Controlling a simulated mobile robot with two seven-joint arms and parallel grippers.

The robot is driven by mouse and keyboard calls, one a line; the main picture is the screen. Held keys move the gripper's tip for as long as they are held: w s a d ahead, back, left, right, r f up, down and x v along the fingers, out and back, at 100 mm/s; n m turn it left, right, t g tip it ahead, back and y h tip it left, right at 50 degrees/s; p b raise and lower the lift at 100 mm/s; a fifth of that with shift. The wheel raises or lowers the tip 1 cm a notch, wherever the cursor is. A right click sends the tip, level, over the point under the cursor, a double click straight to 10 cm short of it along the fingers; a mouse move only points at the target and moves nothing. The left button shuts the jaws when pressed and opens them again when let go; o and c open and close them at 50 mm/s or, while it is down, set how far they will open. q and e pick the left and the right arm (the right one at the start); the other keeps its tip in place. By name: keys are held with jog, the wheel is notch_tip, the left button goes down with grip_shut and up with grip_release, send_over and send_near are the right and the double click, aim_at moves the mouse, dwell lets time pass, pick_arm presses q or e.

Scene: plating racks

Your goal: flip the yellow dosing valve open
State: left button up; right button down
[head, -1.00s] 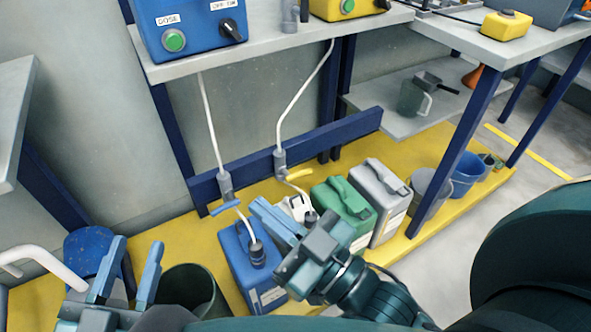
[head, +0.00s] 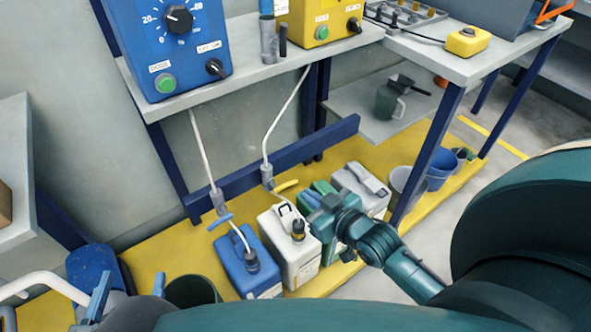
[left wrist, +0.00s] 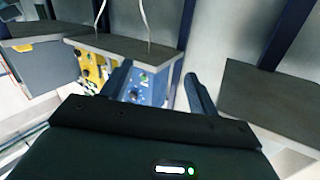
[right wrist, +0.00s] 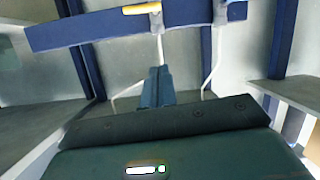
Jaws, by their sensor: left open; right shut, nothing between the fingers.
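The yellow dosing valve (head: 287,185) is a small yellow lever on a grey fitting (head: 267,177) at the lower end of a white pipe, in front of the blue beam. Its lever points right, roughly crosswise to the pipe. It also shows at the top of the right wrist view (right wrist: 141,10). My right gripper (head: 311,197) is shut and empty, just right of and below the lever, over the green canister (head: 330,242). A gap to the lever seems to show. My left gripper (head: 129,284) is open and empty at bottom left, far from the valve.
A similar blue-levered valve (head: 220,222) hangs to the left. Below stand a blue canister (head: 236,270), a white canister (head: 285,240) and a grey canister (head: 358,184). The blue beam (head: 240,178) lies behind the valves. The blue dosing box (head: 200,60) sits on the shelf above.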

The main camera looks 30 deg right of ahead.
pick_arm(q)
jog(key=shift+s+a+f+g, duration=0.1)
jog(key=shift+a+f+g, duration=0.1)
jog(key=shift+g, duration=0.1)
pick_arm(e)
jog(key=d, duration=0.2)
jog(key=d+f, duration=0.1)
jog(key=shift+w+f+m+g+h, duration=0.1)
jog(key=shift+w+m+g+h, duration=0.2)
jog(key=shift+m+h, duration=0.1)
jog(key=b, duration=0.5)
send_over(297, 181)
jog(key=s+a, duration=0.2)
jog(key=s, duration=0.2)
notch_tip(297, 181, down, 4)
jog(key=f, duration=0.1)
pick_arm(q)
jog(key=d+t+h, duration=0.1)
jog(key=d+m+t+h+b, duration=0.1)
jog(key=shift+r+t, duration=0.2)
jog(key=shift+t, duration=0.1)
pick_arm(e)
jog(key=shift+w+d+f, duration=0.1)
jog(key=shift+w+f, duration=0.3)
jog(key=shift+f, duration=0.25)
jog(key=shift+w+f, duration=0.35)
jog(key=shift+f, duration=0.25)
